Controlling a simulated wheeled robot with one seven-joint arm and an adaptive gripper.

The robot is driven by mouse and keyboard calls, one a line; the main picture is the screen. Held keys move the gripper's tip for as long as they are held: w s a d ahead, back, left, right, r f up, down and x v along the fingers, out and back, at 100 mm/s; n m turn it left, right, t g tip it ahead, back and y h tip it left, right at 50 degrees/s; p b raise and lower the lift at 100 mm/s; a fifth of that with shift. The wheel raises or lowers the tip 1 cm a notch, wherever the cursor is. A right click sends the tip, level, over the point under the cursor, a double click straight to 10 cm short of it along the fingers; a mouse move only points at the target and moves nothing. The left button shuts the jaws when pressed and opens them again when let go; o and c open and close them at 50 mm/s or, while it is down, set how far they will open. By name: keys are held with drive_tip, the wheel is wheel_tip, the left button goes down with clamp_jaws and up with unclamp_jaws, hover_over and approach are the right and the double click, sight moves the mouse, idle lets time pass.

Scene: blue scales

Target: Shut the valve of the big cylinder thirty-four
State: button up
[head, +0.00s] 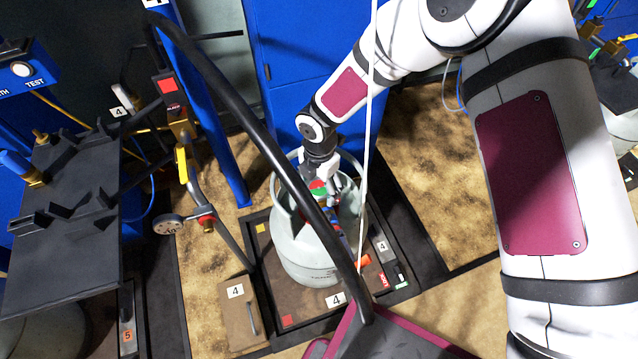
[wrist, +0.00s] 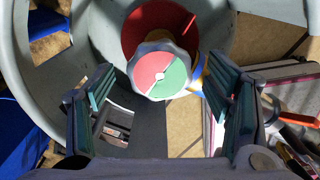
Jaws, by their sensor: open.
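The big grey cylinder (head: 303,262) stands on a scale platform marked 4, with its collar ring around the top. Its valve knob (wrist: 160,75) has a round face, half red and half green with a white centre, and a scalloped grey rim. It also shows small in the head view (head: 318,187), partly covered by my arm. My gripper (wrist: 160,90) is open above the cylinder top, its dark, green-edged fingers left and right of the knob with gaps on both sides. I cannot tell whether the fingertips are level with the knob. No thirty-four marking is readable.
The collar wall (wrist: 45,85) curves close around my fingers. A black bar (head: 255,130) crosses in front of the cylinder. A filling stand with a yellow handle (head: 183,165) is left; a blue cabinet (head: 310,50) stands behind. A white cable (head: 368,110) hangs beside my arm.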

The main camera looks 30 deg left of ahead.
drive_tip(key=shift+c, duration=0.2)
drive_tip(key=c, duration=1.1)
